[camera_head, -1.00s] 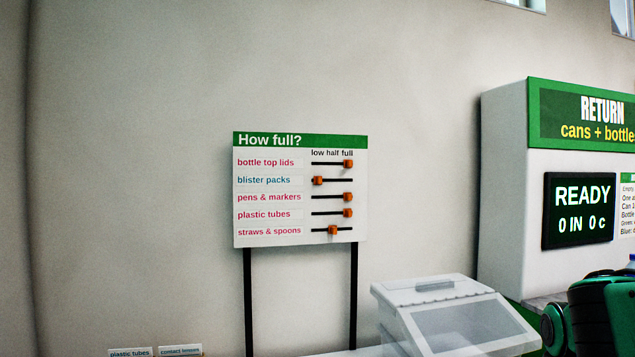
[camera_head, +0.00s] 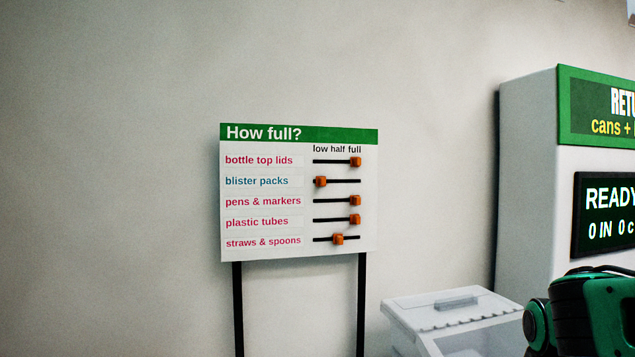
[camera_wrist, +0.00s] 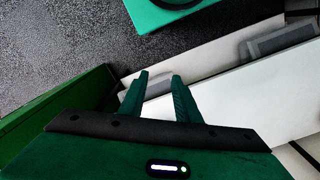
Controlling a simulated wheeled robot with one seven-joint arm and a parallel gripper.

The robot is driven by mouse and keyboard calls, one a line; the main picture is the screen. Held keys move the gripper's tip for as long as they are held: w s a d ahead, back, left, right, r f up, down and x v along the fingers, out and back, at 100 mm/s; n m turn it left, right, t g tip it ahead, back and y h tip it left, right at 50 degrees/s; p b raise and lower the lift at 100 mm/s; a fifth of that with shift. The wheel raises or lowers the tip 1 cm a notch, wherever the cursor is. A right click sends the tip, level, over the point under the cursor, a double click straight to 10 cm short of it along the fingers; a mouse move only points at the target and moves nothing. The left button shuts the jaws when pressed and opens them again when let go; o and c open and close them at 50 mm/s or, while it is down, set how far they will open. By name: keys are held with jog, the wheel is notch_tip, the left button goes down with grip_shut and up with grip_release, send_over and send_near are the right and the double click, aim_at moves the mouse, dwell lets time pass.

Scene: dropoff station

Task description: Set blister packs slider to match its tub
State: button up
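The "How full?" board (camera_head: 270,252) stands on two dark posts against the wall in the head view. The orange blister packs slider (camera_head: 320,182) sits at the low end of its track, beside the blue "blister packs" label (camera_head: 257,181). The blister packs tub is not identifiable in these frames. My gripper (camera_wrist: 160,78) shows in the wrist view with its two green fingers apart and nothing between them. It is away from the board; no slider shows in the wrist view.
The bottle top lids (camera_head: 355,161), pens & markers (camera_head: 355,200) and plastic tubes (camera_head: 355,219) sliders sit at full; straws & spoons (camera_head: 338,239) is at half. A clear lidded bin (camera_head: 455,305) stands right of the board, and a return machine (camera_head: 535,160) stands farther right.

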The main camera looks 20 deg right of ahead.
jog(key=shift+w+d, duration=0.15)
jog(key=shift+r, duration=0.1)
jog(key=w+d+r+n+t+h, duration=0.1)
jog(key=w+d+r+t, duration=0.1)
jog(key=w+r, duration=0.6)
jog(key=n+t+y, duration=0.1)
jog(key=n+t, duration=0.4)
jog(key=t, duration=0.7)
send_near(324, 178)
jog(key=x, duration=0.9)
jog(key=shift+w, duration=0.15)
